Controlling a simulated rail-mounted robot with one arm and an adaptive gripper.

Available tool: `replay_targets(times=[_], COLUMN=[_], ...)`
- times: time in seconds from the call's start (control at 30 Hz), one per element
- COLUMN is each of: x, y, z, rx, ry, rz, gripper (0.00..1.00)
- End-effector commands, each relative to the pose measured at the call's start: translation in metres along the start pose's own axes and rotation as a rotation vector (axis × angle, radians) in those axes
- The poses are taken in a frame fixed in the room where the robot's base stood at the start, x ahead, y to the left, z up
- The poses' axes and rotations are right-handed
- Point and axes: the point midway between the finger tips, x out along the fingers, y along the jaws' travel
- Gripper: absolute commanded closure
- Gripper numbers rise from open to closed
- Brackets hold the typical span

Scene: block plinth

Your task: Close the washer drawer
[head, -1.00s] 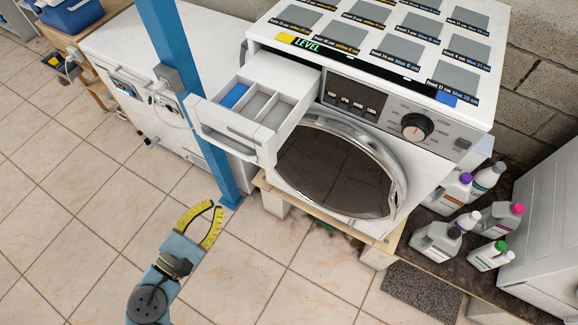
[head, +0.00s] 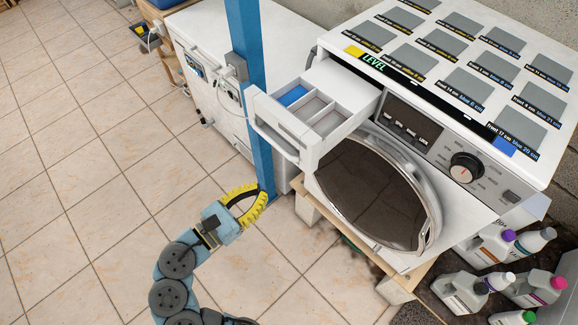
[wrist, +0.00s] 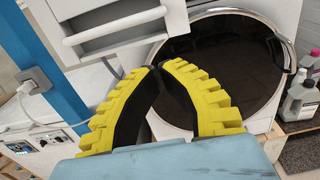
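The washer drawer (head: 317,110) is pulled out of the upper left of the white washer (head: 466,215). Its compartments show from above, one with a blue insert (head: 292,95). The drawer front (head: 277,130) with its handle also shows at the top of the wrist view (wrist: 110,22). My gripper (head: 262,190), with yellow ribbed fingers, is below and left of the drawer front in the head view, apart from it. In the wrist view its fingertips (wrist: 158,66) come together with nothing between them, below the drawer handle and in front of the round door (wrist: 235,65).
A blue post (head: 252,100) stands just left of the drawer, with a socket and cable. The washer rests on a wooden board (head: 405,280) on blocks. Several bottles (head: 465,290) stand at the lower right. The tiled floor at left is clear.

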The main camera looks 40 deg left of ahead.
Motion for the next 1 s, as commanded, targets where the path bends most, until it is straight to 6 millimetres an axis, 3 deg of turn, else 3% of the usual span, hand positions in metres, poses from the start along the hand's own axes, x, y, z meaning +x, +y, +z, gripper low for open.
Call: replay_targets(times=[1.0], x=[0.089], y=[0.000], z=[0.001], rx=[0.001], ry=[0.000], rz=[0.000], gripper=[1.00])
